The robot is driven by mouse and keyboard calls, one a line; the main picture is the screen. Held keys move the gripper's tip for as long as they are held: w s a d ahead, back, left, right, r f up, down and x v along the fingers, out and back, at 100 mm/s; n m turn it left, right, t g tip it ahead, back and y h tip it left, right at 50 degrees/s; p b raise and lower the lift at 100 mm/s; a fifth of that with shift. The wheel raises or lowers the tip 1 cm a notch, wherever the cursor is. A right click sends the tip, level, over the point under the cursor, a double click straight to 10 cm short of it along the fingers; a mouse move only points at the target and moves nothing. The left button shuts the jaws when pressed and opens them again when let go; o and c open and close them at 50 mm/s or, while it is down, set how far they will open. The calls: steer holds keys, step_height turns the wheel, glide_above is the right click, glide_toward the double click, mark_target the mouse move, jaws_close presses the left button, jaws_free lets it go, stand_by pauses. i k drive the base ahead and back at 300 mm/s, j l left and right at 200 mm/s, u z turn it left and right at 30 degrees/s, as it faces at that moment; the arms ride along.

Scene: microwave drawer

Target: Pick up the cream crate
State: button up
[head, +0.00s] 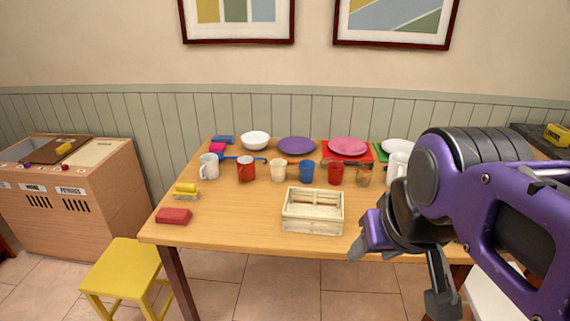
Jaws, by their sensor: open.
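The cream crate (310,226) sits upright near the front edge of the wooden table, about mid-table. It has slatted walls and an open top, and it looks empty. My gripper (400,275) is to the right of the crate in the picture, nearer the camera, at the table's front edge. Its fingers are spread and point downward, with nothing between them. It appears apart from the crate. My purple arm hides the right end of the table.
On the wooden table (240,222), mugs and cups stand in a row behind the crate, with a red mug (246,170) among them. Plates and a white bowl (255,140) are farther back. A red block (173,216) lies at left. A yellow stool (128,268) stands at front left.

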mark_target(314, 218)
steer(key=l+u, duration=0.25)
steer(key=l, duration=0.2)
steer(key=k+l+u, duration=0.25)
steer(key=l, duration=0.2)
steer(key=l+u, duration=0.25)
steer(key=l, duration=0.25)
